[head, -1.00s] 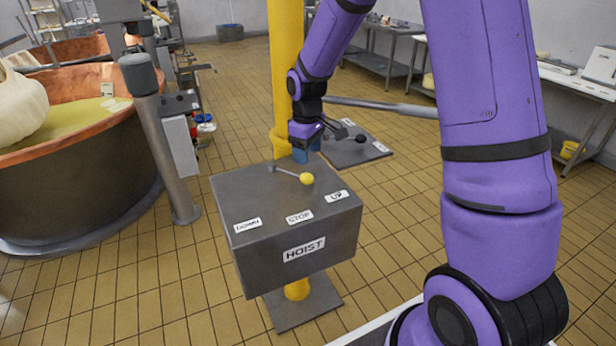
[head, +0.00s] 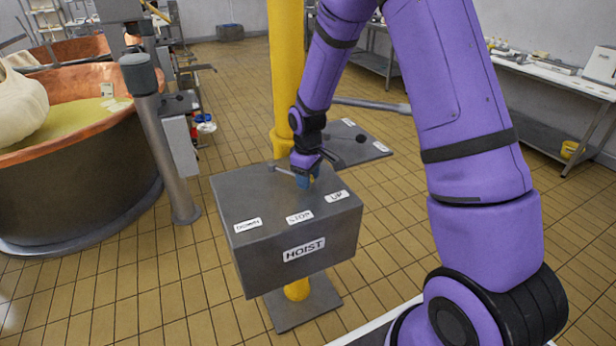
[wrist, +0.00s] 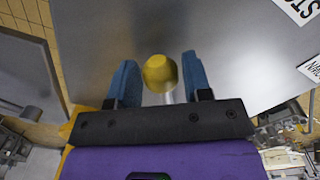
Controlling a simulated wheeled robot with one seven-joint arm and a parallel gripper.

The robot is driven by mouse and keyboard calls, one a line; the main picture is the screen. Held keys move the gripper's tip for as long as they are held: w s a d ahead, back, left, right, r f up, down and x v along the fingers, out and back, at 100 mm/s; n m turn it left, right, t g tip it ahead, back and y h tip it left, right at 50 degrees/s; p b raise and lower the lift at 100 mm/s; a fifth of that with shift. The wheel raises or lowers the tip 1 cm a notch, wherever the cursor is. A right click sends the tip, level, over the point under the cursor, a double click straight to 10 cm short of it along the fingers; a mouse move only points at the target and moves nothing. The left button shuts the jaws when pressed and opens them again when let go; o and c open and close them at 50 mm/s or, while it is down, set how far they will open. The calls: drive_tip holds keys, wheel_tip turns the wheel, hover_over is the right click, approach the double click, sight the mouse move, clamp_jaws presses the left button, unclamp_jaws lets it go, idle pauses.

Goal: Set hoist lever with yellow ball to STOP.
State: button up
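My gripper (head: 305,181) is low over the box top and hides the ball in the head view. In the wrist view, the yellow ball (wrist: 160,73) sits between the two blue fingers of my gripper (wrist: 159,66). The fingers are apart, with a gap on each side of the ball.
A yellow post (head: 285,80) rises behind the box. A second panel with a dark-knobbed lever (head: 361,139) stands behind to the right. A copper vat (head: 75,185) and a grey post (head: 160,140) are at the left. Tiled floor is open around the box.

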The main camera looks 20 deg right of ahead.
clamp_jaws()
drive_tip(key=shift+a, duration=0.1)
drive_tip(key=shift+s+a+m, duration=0.4)
drive_tip(key=shift+a+m, duration=0.45)
drive_tip(key=shift+s+a+m, duration=0.4)
drive_tip(key=shift+a+m, duration=0.4)
drive_tip(key=shift+m, duration=0.05)
drive_tip(key=shift+s+a+m, duration=0.15)
drive_tip(key=shift+a+m, duration=0.75)
drive_tip(key=shift+s+a+m, duration=0.15)
drive_tip(key=shift+a+m, duration=0.7)
drive_tip(key=shift+m, duration=0.05)
drive_tip(key=shift+o, duration=1.6)
unclamp_jaws()
drive_tip(key=shift+r, duration=0.1)
